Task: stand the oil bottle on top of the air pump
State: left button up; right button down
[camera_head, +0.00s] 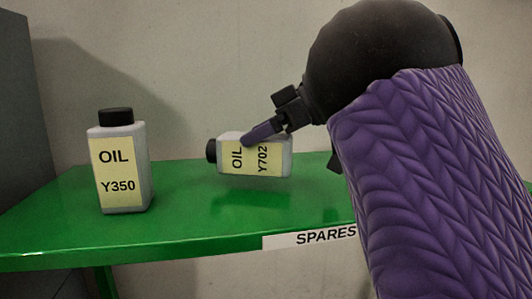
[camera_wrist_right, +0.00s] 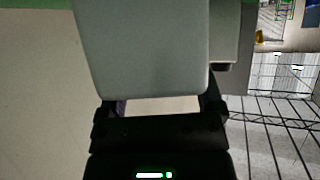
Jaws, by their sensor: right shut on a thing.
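A grey oil bottle labelled Y702 (camera_head: 225,160) lies on its side in the air, its black cap pointing left. My right gripper (camera_head: 248,138) is shut on it and holds it a little above the green shelf, with a soft shadow below. In the right wrist view the bottle's plain grey body (camera_wrist_right: 145,50) fills the space between the fingers. A second grey oil bottle labelled Y350 (camera_head: 119,172), with a black cap, stands upright on the shelf at the left, apart from the gripper. The air pump is in neither view. My left gripper is not in view.
The green shelf (camera_head: 195,225) has a "SPARES" label (camera_head: 315,237) on its front edge. A plain wall is behind it and a dark grey panel (camera_head: 25,110) at far left. The shelf between the bottles is clear.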

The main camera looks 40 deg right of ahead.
jog(key=shift+s+f+p, duration=0.1)
jog(key=shift+f+p, duration=0.35)
jog(key=shift+f, duration=0.5)
jog(key=shift+f, duration=0.1)
jog(key=shift+f, duration=0.1)
grip_release()
